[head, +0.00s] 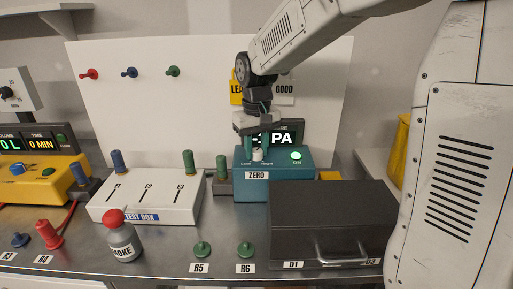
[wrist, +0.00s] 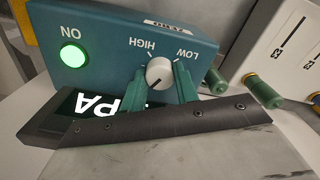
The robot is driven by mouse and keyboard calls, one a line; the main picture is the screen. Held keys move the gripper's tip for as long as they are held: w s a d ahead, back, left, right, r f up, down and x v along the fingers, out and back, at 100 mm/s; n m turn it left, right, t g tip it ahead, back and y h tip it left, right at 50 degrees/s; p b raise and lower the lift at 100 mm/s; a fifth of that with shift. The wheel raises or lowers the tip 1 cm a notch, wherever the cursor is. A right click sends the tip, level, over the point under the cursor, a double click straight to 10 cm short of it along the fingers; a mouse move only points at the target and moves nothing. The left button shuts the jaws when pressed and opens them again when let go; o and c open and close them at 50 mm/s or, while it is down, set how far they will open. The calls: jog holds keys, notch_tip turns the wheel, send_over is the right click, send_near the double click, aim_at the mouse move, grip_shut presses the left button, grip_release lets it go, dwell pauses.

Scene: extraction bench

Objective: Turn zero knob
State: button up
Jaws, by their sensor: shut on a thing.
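The zero knob is a small round white-grey knob (wrist: 160,72) with a dark pointer line, between the LOW and HIGH marks on the teal box. The teal box (head: 272,189) stands on the bench and carries a ZERO label (head: 257,175). My gripper (head: 257,150) reaches down to the knob from above. In the wrist view its green fingers (wrist: 172,82) are closed on either side of the knob. The pointer's exact setting is hard to tell. A lit green ON button (head: 296,156) sits right of the knob. A dark display (head: 287,137) behind, partly hidden, shows "PA".
A dark grey case (head: 330,215) with a handle stands in front of the teal box, to the right. A white test box (head: 147,196) with green and blue plugs is at left. A red-topped smoke bottle (head: 122,240) and green plugs (head: 202,249) stand along the front.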

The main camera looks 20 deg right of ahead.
aim_at(256, 150)
dwell(0.3)
jog(key=o, duration=1)
jog(key=shift+c, duration=0.2)
notch_tip(256, 150, up, 8)
jog(key=shift+f, duration=0.1)
